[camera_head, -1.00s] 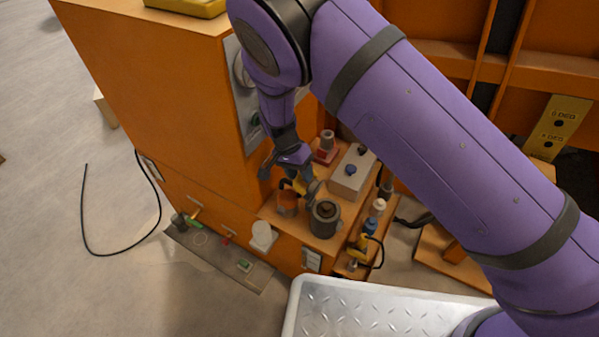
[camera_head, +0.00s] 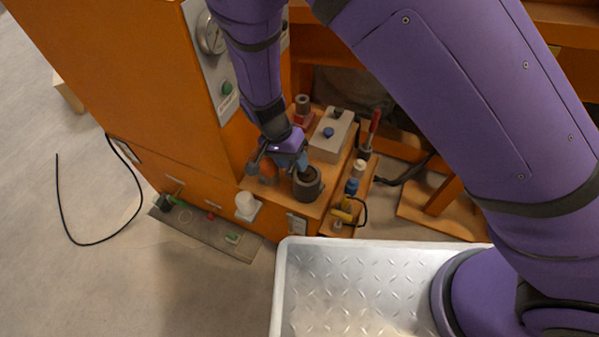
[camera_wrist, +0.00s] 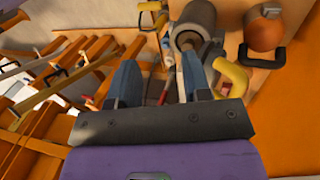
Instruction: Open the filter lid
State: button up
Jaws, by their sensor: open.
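A dark grey cylinder (camera_head: 308,186) with a round, darker top stands on the orange bench ledge. It may be the filter, but I cannot tell its lid for certain. In the wrist view a grey cylinder (camera_wrist: 194,22) with a dark end lies beyond the fingertips. My gripper (camera_head: 300,162) is just above and behind the dark cylinder in the head view, and partly hides what is behind it. In the wrist view the two blue fingers of my gripper (camera_wrist: 160,72) are spread, with no object held between them.
An orange rounded jar (camera_wrist: 264,34) with a black handle is beside the grey cylinder. A yellow bent pipe (camera_wrist: 232,76) is close to the right finger. A grey box with a blue knob (camera_head: 328,133) stands behind. A metal tread plate (camera_head: 350,280) is in front.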

jog(key=shift+s+d+r, duration=0.1)
jog(key=shift+s+d, duration=0.25)
jog(key=shift+s, duration=0.35)
jog(key=shift+s+d+r, duration=0.1)
jog(key=shift+s+d, duration=0.2)
jog(key=shift+s, duration=0.35)
jog(key=shift+s+d+r, duration=0.1)
jog(key=shift+s+d, duration=0.25)
jog(key=shift+s, duration=0.35)
